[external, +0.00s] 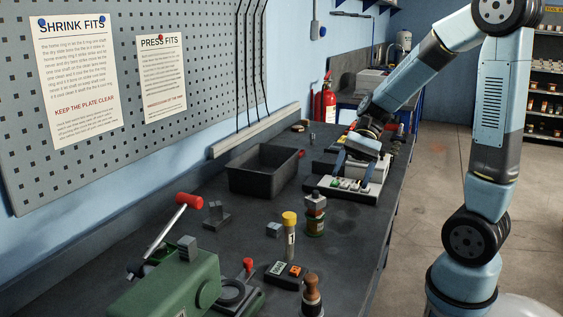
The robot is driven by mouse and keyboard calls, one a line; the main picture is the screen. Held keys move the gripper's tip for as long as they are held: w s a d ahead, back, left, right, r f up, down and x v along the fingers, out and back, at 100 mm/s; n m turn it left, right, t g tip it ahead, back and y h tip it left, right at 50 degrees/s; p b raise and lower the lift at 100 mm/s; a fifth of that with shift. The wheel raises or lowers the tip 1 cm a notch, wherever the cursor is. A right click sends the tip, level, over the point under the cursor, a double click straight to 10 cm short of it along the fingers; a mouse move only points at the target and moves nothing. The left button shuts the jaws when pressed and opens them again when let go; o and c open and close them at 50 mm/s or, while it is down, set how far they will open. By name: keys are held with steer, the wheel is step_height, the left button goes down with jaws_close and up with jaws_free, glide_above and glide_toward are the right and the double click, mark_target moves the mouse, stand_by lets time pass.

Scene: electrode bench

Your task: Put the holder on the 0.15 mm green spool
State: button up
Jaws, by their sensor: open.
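My gripper (362,163) is open above a pale rack (372,190) on the far right part of the bench, its two blue fingers pointing down and apart. Several small pieces sit along the front of the rack, some of them green. They are too small to read, so I cannot tell which is the 0.15 mm green spool. I cannot make out the holder for certain; the gripper covers part of the rack.
A black open bin (263,180) stands left of the rack. Nearer are a yellow-capped tube (290,240), a wooden-handled tool (311,292), a labelled dark block (285,274) and a green machine with a red-tipped lever (175,285). Bare bench lies between bin and rack.

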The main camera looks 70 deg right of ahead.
steer(key=s+a+r+n+t+h, duration=0.4)
steer(key=s+r+n+h, duration=0.5)
steer(key=n, duration=0.6)
steer(key=shift+s+a+r+h, duration=0.3)
steer(key=shift+s+r, duration=0.1)
steer(key=shift+r, duration=0.25)
